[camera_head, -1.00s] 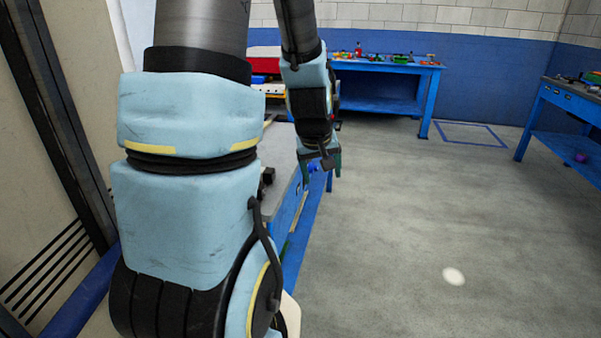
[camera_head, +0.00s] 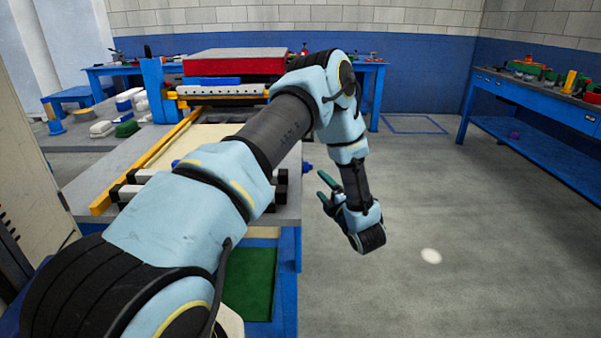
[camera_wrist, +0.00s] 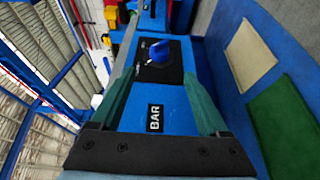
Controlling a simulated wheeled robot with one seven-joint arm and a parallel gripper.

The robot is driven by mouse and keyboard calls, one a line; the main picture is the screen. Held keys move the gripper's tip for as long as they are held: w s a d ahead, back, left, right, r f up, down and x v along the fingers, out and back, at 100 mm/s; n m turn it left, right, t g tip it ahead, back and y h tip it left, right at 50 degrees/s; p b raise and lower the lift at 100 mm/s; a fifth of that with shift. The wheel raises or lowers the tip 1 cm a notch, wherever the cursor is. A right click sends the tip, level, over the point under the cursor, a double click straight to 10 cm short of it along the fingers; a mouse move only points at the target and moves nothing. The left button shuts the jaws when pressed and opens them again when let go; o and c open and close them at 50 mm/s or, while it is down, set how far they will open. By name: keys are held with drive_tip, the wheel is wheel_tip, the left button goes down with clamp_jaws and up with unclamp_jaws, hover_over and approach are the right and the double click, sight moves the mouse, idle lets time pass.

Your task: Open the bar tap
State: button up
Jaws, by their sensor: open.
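My gripper (camera_wrist: 160,75) has green fingers, spread open on either side of the label and tap. Nothing is between them. In the head view my gripper (camera_head: 323,187) hangs right of the bench side, its fingers pointing towards it, apart from the knob.
The work bench (camera_head: 288,212) carries a yellow-edged frame, black and white rollers and a red press (camera_head: 235,65). A green mat (camera_head: 250,283) lies on its lower shelf. A blue table (camera_head: 540,100) stands far right. The floor right of the bench is clear.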

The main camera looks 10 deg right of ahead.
sight(308, 170)
drive_tip(key=p+x, duration=0.2)
drive_tip(key=x, duration=0.8)
drive_tip(key=shift+w, duration=0.15)
drive_tip(key=shift+r, duration=0.1)
clamp_jaws()
